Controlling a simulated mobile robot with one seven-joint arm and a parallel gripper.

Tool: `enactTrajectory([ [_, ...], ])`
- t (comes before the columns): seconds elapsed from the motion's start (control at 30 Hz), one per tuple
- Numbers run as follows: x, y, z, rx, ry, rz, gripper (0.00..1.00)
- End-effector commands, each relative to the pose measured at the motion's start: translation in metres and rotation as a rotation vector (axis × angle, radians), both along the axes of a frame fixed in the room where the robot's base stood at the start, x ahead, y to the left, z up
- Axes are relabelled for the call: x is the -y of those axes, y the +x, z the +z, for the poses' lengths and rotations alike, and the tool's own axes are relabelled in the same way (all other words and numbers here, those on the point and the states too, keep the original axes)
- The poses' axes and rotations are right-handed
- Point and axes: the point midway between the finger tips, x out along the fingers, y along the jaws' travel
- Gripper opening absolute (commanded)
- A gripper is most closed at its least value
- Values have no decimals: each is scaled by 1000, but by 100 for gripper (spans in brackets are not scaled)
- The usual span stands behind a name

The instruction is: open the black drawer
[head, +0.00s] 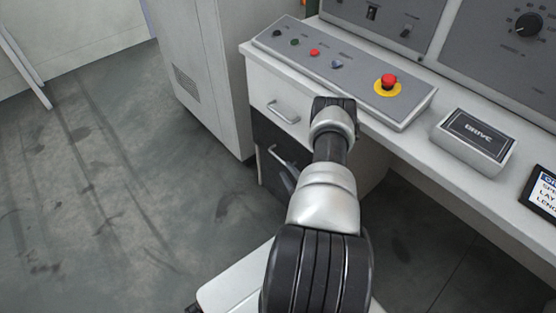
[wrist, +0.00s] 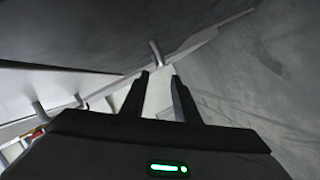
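The black drawer (head: 268,138) sits under a white drawer in the desk's pedestal and looks shut. Its silver bar handle (head: 285,158) is in the head view, with its right end close to my arm. In the wrist view the drawer's dark front (wrist: 100,35) fills the upper left, and the handle (wrist: 156,53) stands out just ahead of my fingertips. My gripper (wrist: 160,74) is open and empty, its two fingers apart, pointing toward the handle. I see no contact with it. In the head view my arm mostly hides the gripper.
The white drawer (head: 262,88) with its own handle (head: 283,112) is above. A sloped button panel (head: 345,72) with a red emergency button (head: 389,81) and a DRIVE box (head: 474,140) are on the desktop. A grey cabinet (head: 205,70) stands left. Floor in front is clear.

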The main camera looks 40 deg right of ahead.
Motion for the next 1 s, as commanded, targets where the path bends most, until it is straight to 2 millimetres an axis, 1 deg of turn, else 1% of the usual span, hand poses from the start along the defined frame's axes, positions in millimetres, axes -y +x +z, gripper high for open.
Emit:
enactTrajectory([
  [0.03, 3, 12, -4, 4, -2, 1, 28],
  [0.1, 6, 26, -8, 3, -1, 2, 28],
  [0.3, 16, 65, -17, 3, 0, 0, 28],
  [0.4, 19, 80, -20, 2, 0, 1, 28],
  [0.5, 21, 90, -21, 1, 1, 1, 28],
  [0.63, 23, 97, -22, -1, 1, 0, 28],
  [0.9, 24, 98, -22, 0, 2, 0, 28],
  [0.93, 24, 98, -22, 0, 2, 0, 26],
  [1.0, 24, 98, -22, 0, 2, 0, 14],
])
